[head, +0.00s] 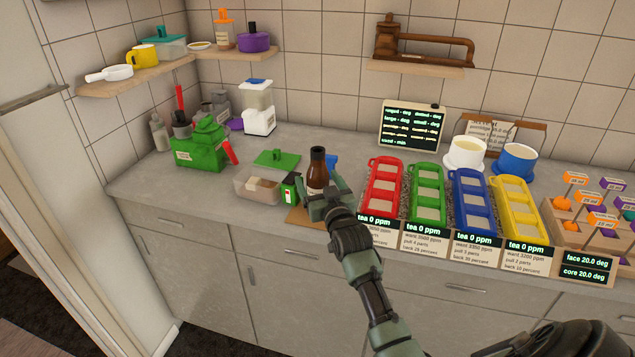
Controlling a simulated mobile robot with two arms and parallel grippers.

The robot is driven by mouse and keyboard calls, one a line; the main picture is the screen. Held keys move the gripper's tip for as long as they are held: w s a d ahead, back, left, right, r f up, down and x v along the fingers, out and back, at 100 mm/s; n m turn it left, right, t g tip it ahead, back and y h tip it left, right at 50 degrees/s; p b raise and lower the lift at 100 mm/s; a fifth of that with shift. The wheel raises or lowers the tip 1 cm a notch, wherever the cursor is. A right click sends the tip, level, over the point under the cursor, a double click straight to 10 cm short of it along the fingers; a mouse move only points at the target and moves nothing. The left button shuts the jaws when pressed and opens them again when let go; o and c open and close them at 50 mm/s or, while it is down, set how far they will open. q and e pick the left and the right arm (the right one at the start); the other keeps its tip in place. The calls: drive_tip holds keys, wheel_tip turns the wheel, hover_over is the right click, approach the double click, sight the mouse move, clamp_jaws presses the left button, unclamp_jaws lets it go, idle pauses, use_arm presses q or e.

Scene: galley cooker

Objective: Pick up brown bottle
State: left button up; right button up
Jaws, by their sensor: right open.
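The brown bottle (317,173) stands upright on the counter, left of the red tray, with a dark cap. My right gripper (322,197) is open and reaches in from the front. Its jaws are at the bottle's lower body and hide the bottle's base. I cannot tell whether the fingers touch the bottle. My left gripper does not show.
A small green box (290,188) and an open container (257,190) stand just left of the bottle. A blue item (331,162) is behind it. The red tray (382,188) stands close on the right. Bare counter (150,192) lies at the front left.

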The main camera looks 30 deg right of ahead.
drive_tip(key=x, duration=0.3)
drive_tip(key=shift+d+r, duration=0.1)
drive_tip(key=shift+w+d+p, duration=0.2)
drive_tip(key=shift+w+p, duration=0.1)
drive_tip(key=shift+w, duration=0.35)
drive_tip(key=c, duration=1.7)
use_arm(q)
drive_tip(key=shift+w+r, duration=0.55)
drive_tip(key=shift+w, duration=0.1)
use_arm(e)
drive_tip(key=shift+c, duration=0.2)
drive_tip(key=shift+r, duration=0.1)
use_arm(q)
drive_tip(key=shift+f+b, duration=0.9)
use_arm(e)
wheel_tip(320, 180, up, 20)
